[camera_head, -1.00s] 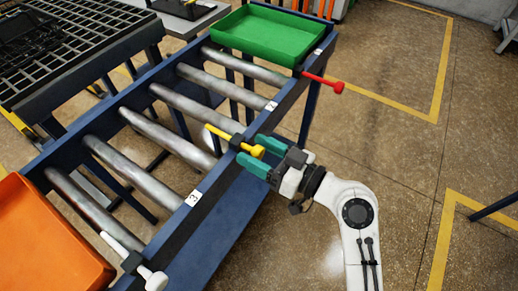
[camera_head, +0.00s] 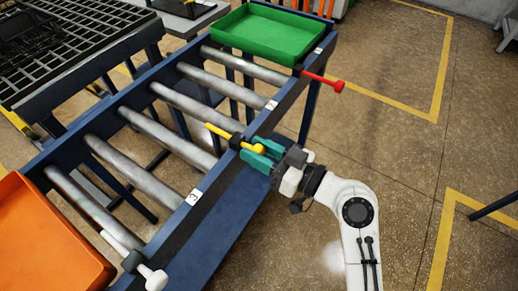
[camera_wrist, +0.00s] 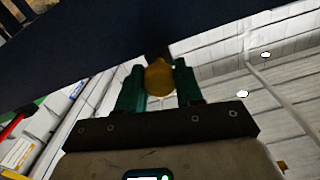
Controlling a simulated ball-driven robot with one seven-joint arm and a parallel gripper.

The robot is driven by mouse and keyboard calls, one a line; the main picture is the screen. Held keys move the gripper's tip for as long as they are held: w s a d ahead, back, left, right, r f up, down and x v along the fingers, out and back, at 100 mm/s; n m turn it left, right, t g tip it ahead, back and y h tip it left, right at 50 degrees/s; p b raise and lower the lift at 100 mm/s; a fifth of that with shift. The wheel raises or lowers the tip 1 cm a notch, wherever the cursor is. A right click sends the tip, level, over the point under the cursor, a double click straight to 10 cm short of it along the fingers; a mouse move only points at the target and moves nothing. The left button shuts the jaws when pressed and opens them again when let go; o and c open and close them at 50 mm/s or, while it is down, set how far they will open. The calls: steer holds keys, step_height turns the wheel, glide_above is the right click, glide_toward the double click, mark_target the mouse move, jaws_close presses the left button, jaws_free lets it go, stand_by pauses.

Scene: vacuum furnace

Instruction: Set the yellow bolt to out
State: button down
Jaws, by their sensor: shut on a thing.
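The yellow bolt (camera_head: 219,131) runs through a black holder (camera_head: 237,141) on the blue side rail (camera_head: 186,208) of the roller conveyor. Its rod sticks out over the rollers, and its knob (camera_head: 259,149) is on the outer side. My gripper (camera_head: 261,154) has its green fingers shut on the yellow knob. In the wrist view the knob (camera_wrist: 158,78) sits between the two green fingers, under the dark rail. The holder is partly hidden there.
A red bolt (camera_head: 325,82) and a white bolt (camera_head: 151,276) are on the same rail, on either side. A green tray (camera_head: 268,34) and an orange bin (camera_head: 45,240) stand at opposite ends of the conveyor. The floor right of the conveyor is open.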

steer(key=shift+s+d+f, duration=0.1)
steer(key=shift+d+f, duration=0.05)
steer(key=shift+d, duration=0.2)
steer(key=b+v, duration=0.2)
steer(key=v, duration=0.4)
steer(key=shift+s+d+b, duration=0.2)
steer(key=shift+d+b, duration=0.05)
steer(key=shift+b, duration=0.15)
steer(key=c, duration=0.7)
jaws_free()
steer(key=shift+d, duration=0.1)
steer(key=shift+c, duration=0.2)
steer(key=shift+s+d, duration=0.1)
steer(key=b+v, duration=0.1)
steer(key=v, duration=0.9)
steer(key=shift+s+d, duration=0.15)
steer(key=shift+d, duration=0.1)
